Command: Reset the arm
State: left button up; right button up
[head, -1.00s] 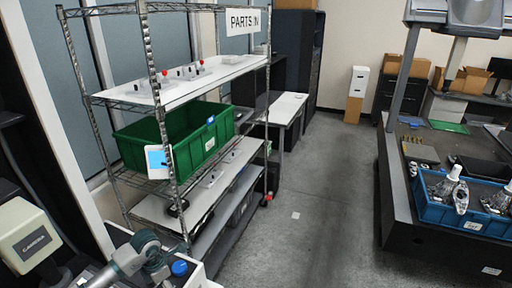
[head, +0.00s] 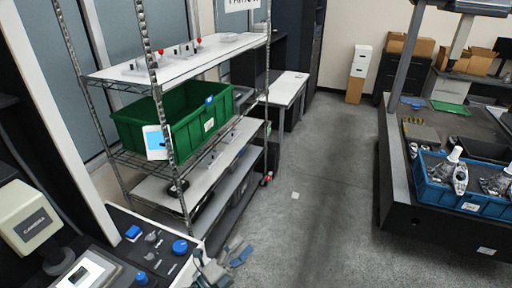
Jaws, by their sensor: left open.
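My left gripper (head: 238,258) shows at the bottom edge of the head view, left of centre, beside the lower end of the wire rack. Its grey-blue fingers are apart, with nothing seen between them. Its arm is mostly cut off by the bottom edge. My right gripper is not in view.
A control panel with blue knobs (head: 180,246) and a small screen (head: 88,271) is at lower left. The wire rack (head: 165,120) holds a green bin (head: 205,128). A blue bin (head: 447,191) with metal parts sits on the dark table (head: 396,185) at right.

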pick_arm(q)
jog(key=w+a+f+n+t+y, duration=0.1)
jog(key=a+f+n+t+y, duration=0.3)
jog(key=a+f+n+y, duration=0.55)
jog(key=s+a+f+n+g+y, duration=0.5)
jog(key=a+f+n+y, duration=0.3)
jog(key=n, duration=0.5)
jog(key=s+f+n+g, duration=0.2)
jog(key=s+f+g, duration=0.4)
jog(key=s, duration=0.5)
jog(key=s+f+n+g, duration=0.2)
jog(key=s+f+g, duration=0.2)
jog(key=s+f, duration=0.55)
notch_tip(320, 180, down, 27)
jog(key=s+g+b, duration=0.1)
jog(key=s+g, duration=0.1)
jog(key=s, duration=0.1)
jog(key=s+a+f+b, duration=0.1)
jog(key=s+a+f, duration=0.2)
jog(key=s+f, duration=1.3)
jog(key=shift+s+a+g, duration=0.15)
jog(key=shift+s+g, duration=0.25)
jog(key=shift+s, duration=0.1)
jog(key=shift+m+h, duration=0.25)
